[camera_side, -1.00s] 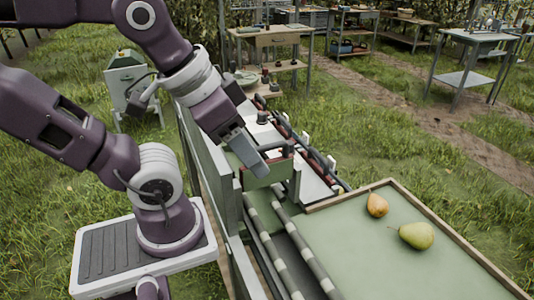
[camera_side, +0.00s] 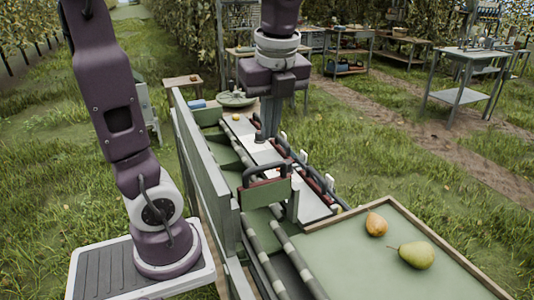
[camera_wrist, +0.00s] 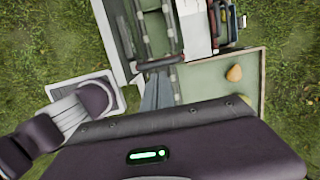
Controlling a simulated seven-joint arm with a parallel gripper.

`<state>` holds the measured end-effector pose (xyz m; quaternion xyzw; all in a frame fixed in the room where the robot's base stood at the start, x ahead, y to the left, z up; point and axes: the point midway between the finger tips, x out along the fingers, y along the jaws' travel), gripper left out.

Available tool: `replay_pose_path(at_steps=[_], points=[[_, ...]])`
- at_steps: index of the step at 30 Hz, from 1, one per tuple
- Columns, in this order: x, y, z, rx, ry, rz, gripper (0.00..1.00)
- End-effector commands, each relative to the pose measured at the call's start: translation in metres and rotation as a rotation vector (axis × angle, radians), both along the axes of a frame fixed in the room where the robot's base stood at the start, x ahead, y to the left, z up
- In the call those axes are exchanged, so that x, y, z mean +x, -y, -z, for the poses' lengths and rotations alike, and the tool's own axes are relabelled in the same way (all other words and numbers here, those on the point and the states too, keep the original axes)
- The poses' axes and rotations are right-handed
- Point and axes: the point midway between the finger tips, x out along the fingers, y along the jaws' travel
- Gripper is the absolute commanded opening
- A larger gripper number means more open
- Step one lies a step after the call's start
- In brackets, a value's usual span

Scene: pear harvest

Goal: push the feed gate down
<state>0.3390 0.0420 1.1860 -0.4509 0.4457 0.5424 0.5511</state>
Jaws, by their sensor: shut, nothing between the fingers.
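The feed gate (camera_side: 265,192) looks like a green panel with a red strip and a dark looped handle (camera_side: 264,172). It stands across the lane at the near end of the green machine in the side view. I cannot tell exactly how high it sits. My gripper (camera_side: 268,132) is shut and empty, pointing down above the pale strip behind the gate, clear of the handle. Its fingers also show in the wrist view (camera_wrist: 156,96), where I cannot single out the gate for certain.
A framed green tray (camera_side: 340,255) holds an orange-brown pear (camera_side: 376,224) and a green pear (camera_side: 416,255). Striped rollers (camera_side: 290,262) run beside it. A tall grey-green side board (camera_side: 205,160) borders the lane. A small yellow fruit (camera_side: 237,117) lies farther back.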

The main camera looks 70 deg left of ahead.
Motion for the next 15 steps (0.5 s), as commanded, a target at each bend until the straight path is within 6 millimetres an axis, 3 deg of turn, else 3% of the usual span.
replay_pose_path(at_steps=[7, 15], points=[[0.000, -0.010, 0.050, -0.002, -0.003, -0.002, 0.00], [0.001, -0.014, 0.073, -0.001, 0.002, -0.002, 0.00]])
